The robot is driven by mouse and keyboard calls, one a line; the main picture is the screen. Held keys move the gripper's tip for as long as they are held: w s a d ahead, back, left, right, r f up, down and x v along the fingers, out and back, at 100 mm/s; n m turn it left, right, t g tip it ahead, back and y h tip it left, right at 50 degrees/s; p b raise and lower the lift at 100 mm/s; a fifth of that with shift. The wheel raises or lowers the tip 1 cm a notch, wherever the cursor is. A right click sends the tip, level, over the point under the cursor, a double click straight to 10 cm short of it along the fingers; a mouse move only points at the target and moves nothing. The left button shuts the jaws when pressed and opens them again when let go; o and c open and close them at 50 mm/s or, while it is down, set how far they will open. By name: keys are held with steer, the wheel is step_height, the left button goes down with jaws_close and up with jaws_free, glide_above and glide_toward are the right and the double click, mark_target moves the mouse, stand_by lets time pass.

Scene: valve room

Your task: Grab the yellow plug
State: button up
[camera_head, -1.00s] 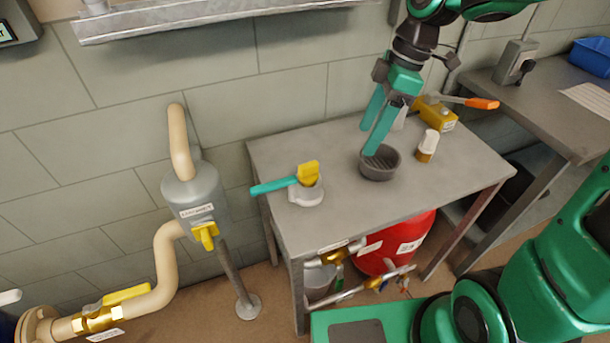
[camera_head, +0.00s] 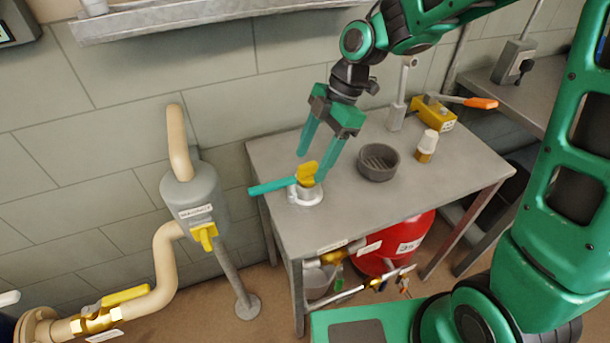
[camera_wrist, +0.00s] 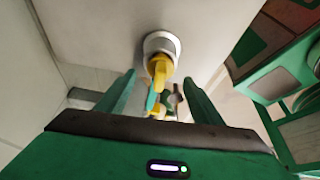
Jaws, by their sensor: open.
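The yellow plug (camera_head: 306,173) stands on a white and grey round base (camera_head: 308,193) near the left end of the grey table (camera_head: 352,212). A teal handle (camera_head: 270,186) sticks out to the left from beside it. My gripper (camera_head: 311,167) is open and points down over the plug, with one finger behind and left of it and the other at its right. In the wrist view the plug (camera_wrist: 160,67) shows between the two open fingers (camera_wrist: 160,79), ahead of the palm. I cannot tell whether a finger touches it.
A dark round bowl (camera_head: 379,161), a white-capped bottle (camera_head: 427,146) and a yellow box with an orange-tipped lever (camera_head: 435,113) stand to the right. A grey canister (camera_head: 195,190) with beige pipes is left of the table. A red tank (camera_head: 397,240) is underneath.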

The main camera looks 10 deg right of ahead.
mark_target(309, 164)
steer(key=shift+x, duration=1.7)
steer(key=c, duration=1.2)
steer(key=shift+o, duration=0.2)
steer(key=shift+r, duration=0.1)
